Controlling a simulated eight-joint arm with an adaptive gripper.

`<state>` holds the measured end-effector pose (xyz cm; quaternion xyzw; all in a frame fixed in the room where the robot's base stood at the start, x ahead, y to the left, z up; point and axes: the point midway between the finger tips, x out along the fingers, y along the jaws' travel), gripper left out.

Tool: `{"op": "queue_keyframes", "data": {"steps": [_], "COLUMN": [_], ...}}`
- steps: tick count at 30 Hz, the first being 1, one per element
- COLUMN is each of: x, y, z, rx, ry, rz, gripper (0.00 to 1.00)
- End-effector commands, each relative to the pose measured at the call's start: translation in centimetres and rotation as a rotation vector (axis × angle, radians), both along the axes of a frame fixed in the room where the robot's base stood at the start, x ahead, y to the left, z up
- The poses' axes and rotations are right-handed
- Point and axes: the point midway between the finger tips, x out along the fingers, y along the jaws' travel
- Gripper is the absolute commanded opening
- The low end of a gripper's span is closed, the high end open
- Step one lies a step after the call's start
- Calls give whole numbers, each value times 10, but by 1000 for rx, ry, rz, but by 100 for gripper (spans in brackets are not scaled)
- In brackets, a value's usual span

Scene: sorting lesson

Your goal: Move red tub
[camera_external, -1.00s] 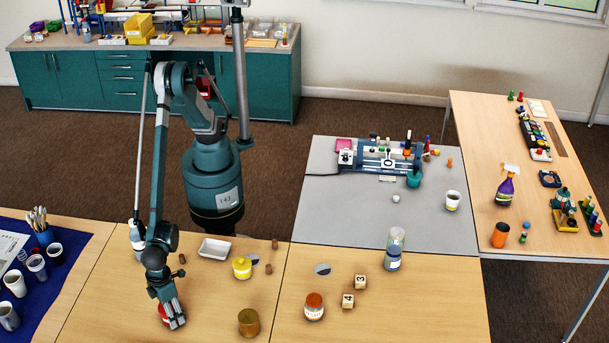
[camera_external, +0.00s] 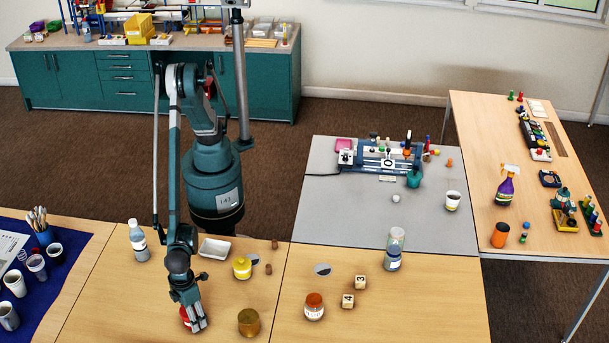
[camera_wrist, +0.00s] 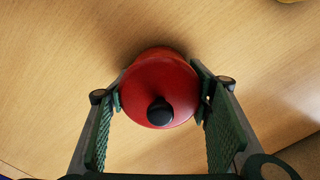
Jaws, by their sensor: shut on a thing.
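The red tub (camera_external: 185,317) is at the front of the left wooden table, partly hidden behind my gripper (camera_external: 195,322). In the wrist view the red tub (camera_wrist: 160,85) has a round red lid with a black knob. My gripper (camera_wrist: 160,98) has one finger against each side of the tub and is shut on it. Whether the tub touches the table or hangs just above it I cannot tell.
A brown-gold tin (camera_external: 249,322) stands close to the right of my gripper. A yellow tub (camera_external: 242,267), a white tray (camera_external: 215,249) and a clear bottle (camera_external: 138,240) stand farther back. An orange-lidded jar (camera_external: 314,307) is on the table to the right.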

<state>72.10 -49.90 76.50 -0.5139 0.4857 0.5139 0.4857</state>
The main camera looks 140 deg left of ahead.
Motion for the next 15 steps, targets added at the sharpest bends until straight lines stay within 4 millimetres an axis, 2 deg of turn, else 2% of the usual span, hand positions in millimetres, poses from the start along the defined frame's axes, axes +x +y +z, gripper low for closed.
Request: {"op": "queue_keyframes", "data": {"steps": [15], "x": [32], "y": [32], "z": [0], "rx": [0], "ry": [0], "rz": [3], "gripper": [30]}}
